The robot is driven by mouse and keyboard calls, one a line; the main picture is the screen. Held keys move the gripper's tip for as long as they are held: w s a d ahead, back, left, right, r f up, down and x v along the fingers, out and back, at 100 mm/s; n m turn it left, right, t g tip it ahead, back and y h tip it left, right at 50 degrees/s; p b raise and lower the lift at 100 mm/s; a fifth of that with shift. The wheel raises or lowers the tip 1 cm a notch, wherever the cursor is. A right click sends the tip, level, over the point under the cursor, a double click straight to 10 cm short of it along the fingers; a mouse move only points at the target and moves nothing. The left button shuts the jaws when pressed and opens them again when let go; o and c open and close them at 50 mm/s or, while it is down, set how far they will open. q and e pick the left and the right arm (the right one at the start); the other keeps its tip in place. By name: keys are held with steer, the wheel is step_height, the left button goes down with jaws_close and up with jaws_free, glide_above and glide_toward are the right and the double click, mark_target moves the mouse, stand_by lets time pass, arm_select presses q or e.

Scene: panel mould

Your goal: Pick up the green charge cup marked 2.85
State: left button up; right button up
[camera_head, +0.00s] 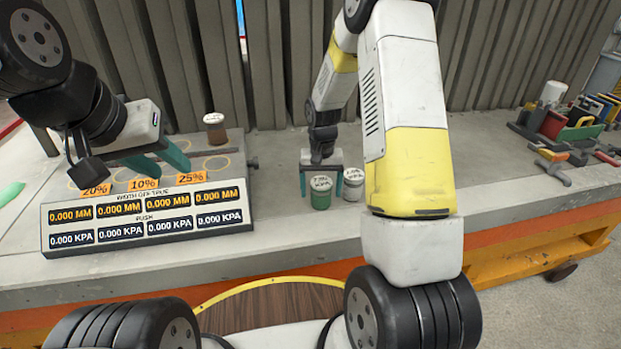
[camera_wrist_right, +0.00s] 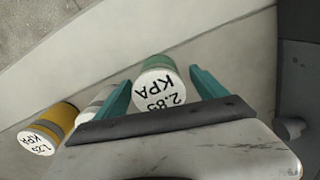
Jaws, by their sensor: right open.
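The green charge cup (camera_head: 321,198) with a white lid stands upright on the grey bench. In the right wrist view its lid reads 2.85 KPA (camera_wrist_right: 160,88). My right gripper (camera_head: 321,185) is open, pointing down, with one teal finger on each side of this cup; in the right wrist view the fingers (camera_wrist_right: 162,84) stand apart from it. A white-grey cup (camera_head: 353,186) stands close to its right, just outside the right-hand finger. My left gripper (camera_head: 168,168) is empty above the display panel, its two teal fingers apart.
A yellow cup (camera_wrist_right: 58,117) marked 1.29 KPA stands beyond the white-grey cup. The display panel (camera_head: 150,215) sits on the bench at left, with a brown cup (camera_head: 215,128) behind it. Tools and clamps (camera_head: 570,130) lie at right. A corrugated wall (camera_head: 280,60) stands behind.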

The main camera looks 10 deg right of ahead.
mark_target(321, 196)
steer(key=shift+f, duration=1.5)
jaws_close()
